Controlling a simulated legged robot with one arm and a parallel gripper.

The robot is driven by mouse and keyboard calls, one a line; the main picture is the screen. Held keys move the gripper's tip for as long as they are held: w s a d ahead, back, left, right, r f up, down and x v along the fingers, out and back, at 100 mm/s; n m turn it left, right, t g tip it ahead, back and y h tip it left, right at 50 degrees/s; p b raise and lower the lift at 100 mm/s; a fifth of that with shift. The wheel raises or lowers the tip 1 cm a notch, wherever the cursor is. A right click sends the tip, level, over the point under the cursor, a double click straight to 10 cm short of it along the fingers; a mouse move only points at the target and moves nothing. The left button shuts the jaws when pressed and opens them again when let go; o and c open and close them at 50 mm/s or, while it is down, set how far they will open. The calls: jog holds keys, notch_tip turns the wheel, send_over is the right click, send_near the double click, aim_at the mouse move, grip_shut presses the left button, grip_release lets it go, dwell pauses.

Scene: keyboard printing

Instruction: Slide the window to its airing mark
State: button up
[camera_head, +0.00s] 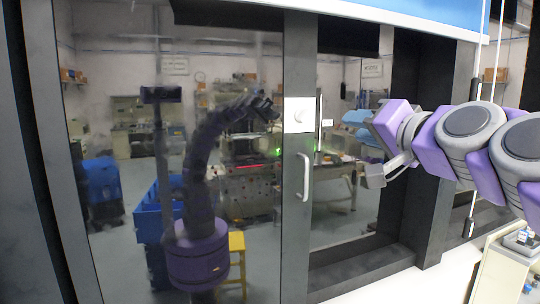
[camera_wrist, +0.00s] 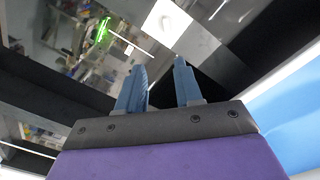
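The window (camera_head: 235,60) is a tall glass panel with a dark frame, on the left and middle of the head view. A white vertical bar handle (camera_head: 304,176) is on its right frame post. A white square plate (camera_head: 299,115) sits above the handle; a similar white plate (camera_wrist: 168,18) shows at the top of the wrist view. I cannot tell which marking is the airing mark. My gripper (camera_head: 350,124) is right of the handle and higher in the picture. In the wrist view my gripper's (camera_wrist: 160,64) two blue fingers are apart with nothing between them.
Dark frame posts (camera_head: 402,130) and a sill (camera_head: 370,265) bound the opening right of the handle. A blue-and-white header (camera_head: 420,12) runs above. A pale table (camera_head: 505,265) with small items stands at lower right. The glass shows a workshop and my reflection.

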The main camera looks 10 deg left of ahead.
notch_tip(320, 180, down, 5)
jog(key=w+d+t+h+p, duration=0.1)
jog(key=w+h+p, duration=0.1)
jog(key=h+p, duration=0.15)
jog(key=n+y+p, duration=0.1)
jog(key=n+p, duration=0.4)
jog(key=n, duration=0.2)
send_near(307, 176)
jog(key=shift+t, duration=0.3)
jog(key=x, duration=0.7)
jog(key=p+x, duration=0.1)
jog(key=x, duration=0.3)
jog(key=shift+s+f, duration=0.1)
jog(key=shift+f, duration=0.2)
jog(key=shift+c, duration=0.4)
grip_shut()
